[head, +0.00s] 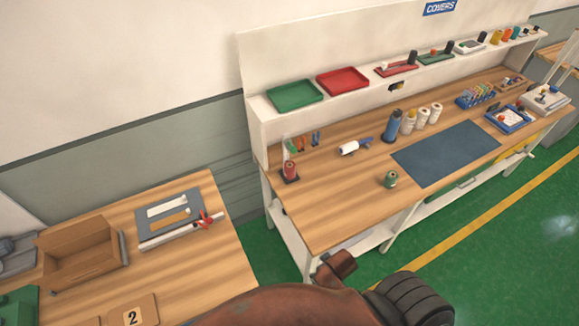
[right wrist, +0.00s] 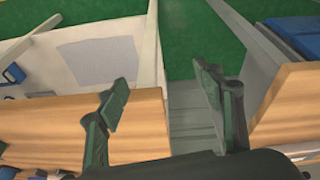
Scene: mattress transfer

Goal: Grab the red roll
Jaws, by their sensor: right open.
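The red roll (head: 290,169) stands upright on a small dark base at the near left end of the long wooden workbench (head: 330,215). I do not see it in the right wrist view. My right gripper (right wrist: 162,78) shows in the right wrist view with its two dark green fingers wide apart and nothing between them. It is near a wooden table edge, over the gap between two tables. Its fingers cannot be made out in the head view. My left gripper is not in view.
Beside the red roll are small clips (head: 303,142), a white roll (head: 349,147) and a green spool (head: 391,179). A blue mat (head: 446,153) lies further right. A shelf above holds a green tray (head: 294,95) and a red tray (head: 342,80). A cardboard box (head: 82,255) sits on the left table.

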